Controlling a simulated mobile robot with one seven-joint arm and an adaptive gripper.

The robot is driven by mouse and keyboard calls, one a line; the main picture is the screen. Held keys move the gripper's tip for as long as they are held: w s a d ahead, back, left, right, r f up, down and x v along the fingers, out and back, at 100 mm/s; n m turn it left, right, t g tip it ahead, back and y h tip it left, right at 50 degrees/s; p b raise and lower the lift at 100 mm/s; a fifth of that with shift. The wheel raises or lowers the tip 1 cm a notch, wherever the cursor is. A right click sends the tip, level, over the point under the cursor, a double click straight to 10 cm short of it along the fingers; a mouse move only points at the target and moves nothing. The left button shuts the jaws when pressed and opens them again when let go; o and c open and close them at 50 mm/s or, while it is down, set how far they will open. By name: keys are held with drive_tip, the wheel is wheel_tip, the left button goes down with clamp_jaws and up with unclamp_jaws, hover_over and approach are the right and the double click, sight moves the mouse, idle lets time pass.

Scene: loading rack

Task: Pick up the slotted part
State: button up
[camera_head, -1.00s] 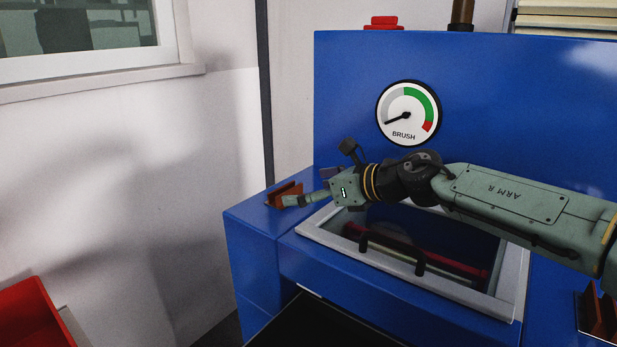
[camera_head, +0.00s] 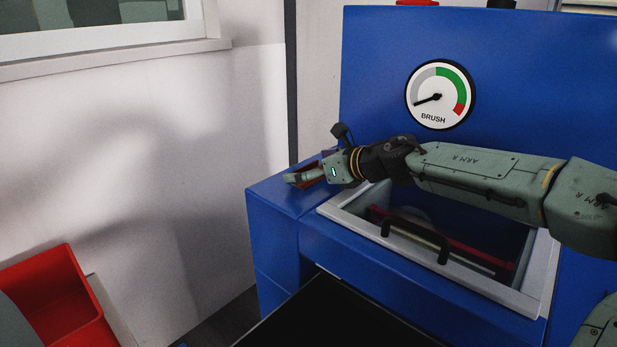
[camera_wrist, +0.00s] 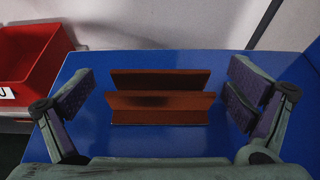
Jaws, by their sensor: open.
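The slotted part (camera_wrist: 160,98) is a reddish-brown block with a groove running along its length. In the head view my gripper (camera_head: 304,178) is at the left end of the blue machine top. There it hides most of the slotted part (camera_head: 311,168).
The blue machine (camera_head: 372,55) has a BRUSH gauge (camera_head: 440,95) on its upright panel. A grey-framed opening (camera_head: 345,222) with a black handle (camera_head: 415,238) lies right of my gripper, under my arm. A red bin (camera_head: 50,290) stands at lower left. A pale wall is behind.

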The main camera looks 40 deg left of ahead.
drive_tip(key=shift+a, duration=0.1)
drive_tip(key=c, duration=1.4)
